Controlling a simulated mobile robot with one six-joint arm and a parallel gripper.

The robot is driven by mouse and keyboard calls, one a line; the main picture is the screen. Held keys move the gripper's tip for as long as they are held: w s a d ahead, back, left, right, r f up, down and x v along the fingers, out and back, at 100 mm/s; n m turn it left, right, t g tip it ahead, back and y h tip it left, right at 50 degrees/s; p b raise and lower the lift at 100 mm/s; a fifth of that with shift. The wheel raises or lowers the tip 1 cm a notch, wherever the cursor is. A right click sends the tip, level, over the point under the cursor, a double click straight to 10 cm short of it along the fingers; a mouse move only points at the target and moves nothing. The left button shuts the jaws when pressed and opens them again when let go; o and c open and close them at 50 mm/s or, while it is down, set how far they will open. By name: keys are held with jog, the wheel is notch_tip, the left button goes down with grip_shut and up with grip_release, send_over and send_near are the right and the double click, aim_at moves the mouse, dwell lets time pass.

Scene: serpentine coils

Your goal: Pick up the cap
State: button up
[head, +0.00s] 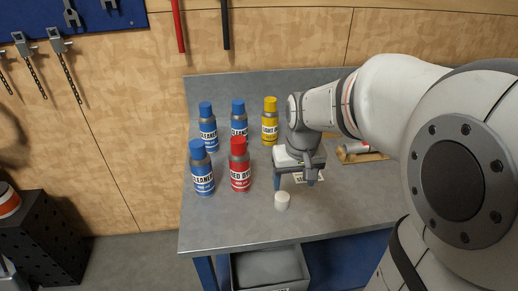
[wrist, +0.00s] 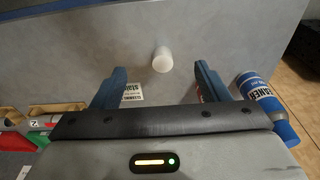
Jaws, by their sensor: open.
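A small white cap (head: 282,201) stands on the grey workbench (head: 340,212) near its front edge. In the wrist view the cap (wrist: 162,60) shows beyond the fingertips, between their lines and apart from them. My gripper (head: 294,182) is open and empty, just behind and above the cap in the head view. Its two blue fingers (wrist: 157,80) are spread wide in the wrist view. A white bottle label lies partly hidden behind the left finger in the wrist view.
Blue cleaner bottles (head: 202,170) and a red bottle (head: 240,167) stand left of my gripper; a yellow bottle (head: 270,122) stands behind. A wooden tray (head: 372,156) lies right. A grey bin (head: 268,270) sits below the bench edge. The bench around the cap is clear.

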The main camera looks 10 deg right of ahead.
jog(key=g+b, duration=0.2)
send_over(282, 197)
notch_tip(282, 197, down, 9)
jog(key=shift+f, duration=0.2)
jog(key=shift+w+f+p, duration=0.1)
jog(key=shift+f+p, duration=0.2)
jog(key=shift+f, duration=0.45)
notch_tip(282, 197, down, 7)
jog(key=shift+r+p, duration=0.15)
jog(key=shift+p, duration=0.55)
jog(key=shift+c, duration=0.6)
jog(key=c, duration=0.9)
jog(key=shift+r, duration=0.1)
jog(key=shift+c, duration=0.2)
